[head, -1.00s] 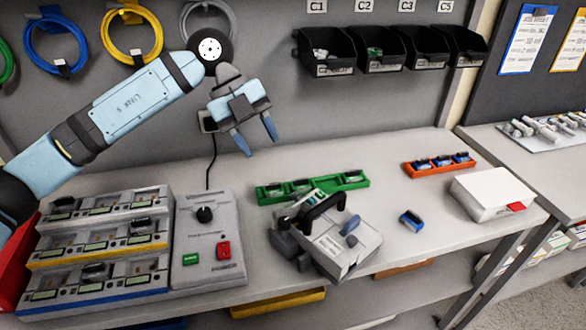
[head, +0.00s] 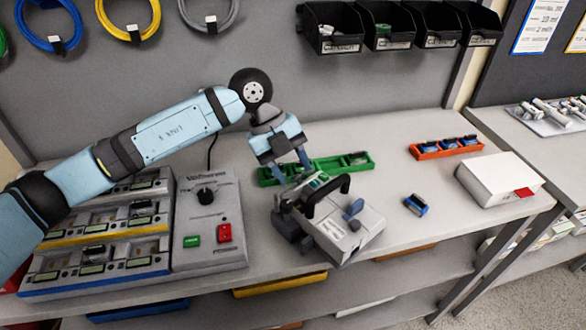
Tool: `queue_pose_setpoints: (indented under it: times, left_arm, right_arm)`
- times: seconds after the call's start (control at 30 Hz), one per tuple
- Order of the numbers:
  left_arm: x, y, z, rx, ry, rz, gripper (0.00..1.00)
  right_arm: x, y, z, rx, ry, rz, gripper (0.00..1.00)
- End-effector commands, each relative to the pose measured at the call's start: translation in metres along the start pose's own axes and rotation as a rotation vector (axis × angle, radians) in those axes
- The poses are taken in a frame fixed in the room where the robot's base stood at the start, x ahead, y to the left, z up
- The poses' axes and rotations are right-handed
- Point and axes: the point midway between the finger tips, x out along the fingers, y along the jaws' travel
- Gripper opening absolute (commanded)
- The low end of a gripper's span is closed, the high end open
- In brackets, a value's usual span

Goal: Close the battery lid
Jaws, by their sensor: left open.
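The infusion pump (head: 345,238), a grey box with a black carry handle (head: 328,196) and a blue part (head: 354,209) on top, sits at the bench's front edge. At its back left, a small pale and green piece (head: 317,183) sticks up; I cannot tell for sure whether it is the battery lid or a battery. My left gripper (head: 289,172) is open and points down just above and behind the pump's back left side. Its fingers overlap the green tray in the picture, and contact with the pump is not clear. My right gripper is not in view.
A green tray (head: 363,171) lies behind the pump. A blue battery (head: 416,205) lies to its right, near an orange tray (head: 430,154) and a white box (head: 497,181). A grey tester (head: 207,252) and charger rack (head: 95,289) stand left. Black bins (head: 333,45) hang above.

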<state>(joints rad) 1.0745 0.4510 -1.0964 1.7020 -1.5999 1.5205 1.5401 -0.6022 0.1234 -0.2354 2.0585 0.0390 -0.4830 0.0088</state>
Motion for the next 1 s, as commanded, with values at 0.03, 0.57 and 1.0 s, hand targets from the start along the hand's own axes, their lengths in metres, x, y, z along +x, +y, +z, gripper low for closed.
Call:
queue_pose_setpoints:
  times: [0.03,0.57,1.0]
  left_arm:
    - [0.004,0.0,0.0,0.0,0.001,0.0,0.46]
    - [0.009,0.0,0.0,0.0,0.001,0.0,0.1]
    - [0.025,-0.003,-0.013,0.059,-0.259,0.116,0.0]
  right_arm:
    - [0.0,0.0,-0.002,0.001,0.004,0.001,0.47]
    - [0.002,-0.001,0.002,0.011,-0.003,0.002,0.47]
    - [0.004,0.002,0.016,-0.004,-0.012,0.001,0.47]
